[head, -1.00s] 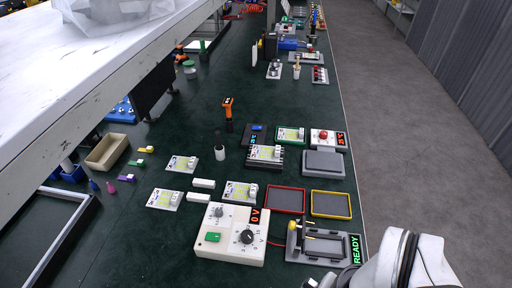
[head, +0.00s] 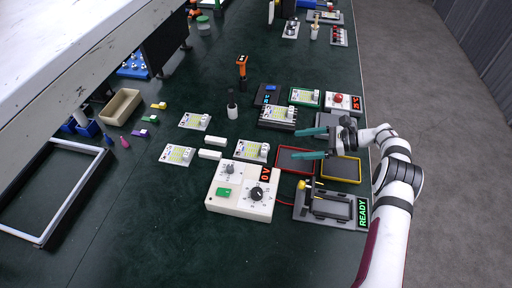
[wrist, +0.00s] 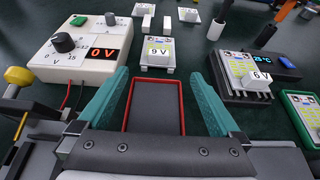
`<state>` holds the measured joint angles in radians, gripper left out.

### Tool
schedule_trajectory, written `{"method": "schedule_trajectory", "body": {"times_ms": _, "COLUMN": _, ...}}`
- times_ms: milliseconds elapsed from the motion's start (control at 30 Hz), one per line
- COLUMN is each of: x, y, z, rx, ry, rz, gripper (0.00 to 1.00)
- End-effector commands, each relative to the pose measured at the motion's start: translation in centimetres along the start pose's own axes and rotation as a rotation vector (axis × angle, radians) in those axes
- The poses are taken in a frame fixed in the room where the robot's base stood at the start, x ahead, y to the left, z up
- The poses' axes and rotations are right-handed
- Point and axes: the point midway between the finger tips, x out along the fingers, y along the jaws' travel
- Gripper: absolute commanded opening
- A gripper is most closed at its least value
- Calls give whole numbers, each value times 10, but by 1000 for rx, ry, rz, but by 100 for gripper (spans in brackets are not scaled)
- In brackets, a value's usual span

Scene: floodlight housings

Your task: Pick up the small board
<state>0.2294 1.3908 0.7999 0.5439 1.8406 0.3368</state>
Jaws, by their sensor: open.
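Several small pale boards with yellow labels lie on the dark green bench. In the head view one board (head: 252,150) is nearest my gripper, another (head: 195,121) is further left, and a third (head: 177,154) is at far left. The nearest board shows a 9 V label in the wrist view (wrist: 158,50). Another board, marked 6 V, sits on a black finned block (wrist: 240,90). My gripper (head: 303,143) is open and empty, with teal fingers. In the wrist view (wrist: 164,78) its fingers flank the red-rimmed tray (wrist: 154,108), short of the 9 V board.
A white meter box (head: 240,188) reads 0 V. A grey fixture (head: 330,207) with a READY display stands right of it. A yellow-rimmed tray (head: 341,168) is under my arm. Two white blocks (head: 210,154) lie left of the nearest board.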

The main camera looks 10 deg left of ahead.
Motion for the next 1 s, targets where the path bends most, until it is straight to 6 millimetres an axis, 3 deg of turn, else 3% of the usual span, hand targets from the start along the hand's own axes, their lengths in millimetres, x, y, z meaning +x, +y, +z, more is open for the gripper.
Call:
{"method": "schedule_trajectory", "body": {"times_ms": 100, "x": 37, "y": 1, "z": 0, "rx": 1, "ry": 0, "rz": 5, "gripper": 100}}
{"method": "schedule_trajectory", "body": {"times_ms": 200, "x": 58, "y": 1, "z": -1, "rx": -1, "ry": 2, "rz": 4, "gripper": 100}}
{"method": "schedule_trajectory", "body": {"times_ms": 433, "x": 83, "y": 1, "z": -3, "rx": -1, "ry": 3, "rz": 2, "gripper": 100}}
{"method": "schedule_trajectory", "body": {"times_ms": 633, "x": 121, "y": 3, "z": -8, "rx": -2, "ry": 4, "rz": 4, "gripper": 100}}
{"method": "schedule_trajectory", "body": {"times_ms": 833, "x": 125, "y": 2, "z": -7, "rx": -2, "ry": 3, "rz": 2, "gripper": 100}}
{"method": "schedule_trajectory", "body": {"times_ms": 1000, "x": 124, "y": 2, "z": -7, "rx": -2, "ry": 4, "rz": 2, "gripper": 71}}
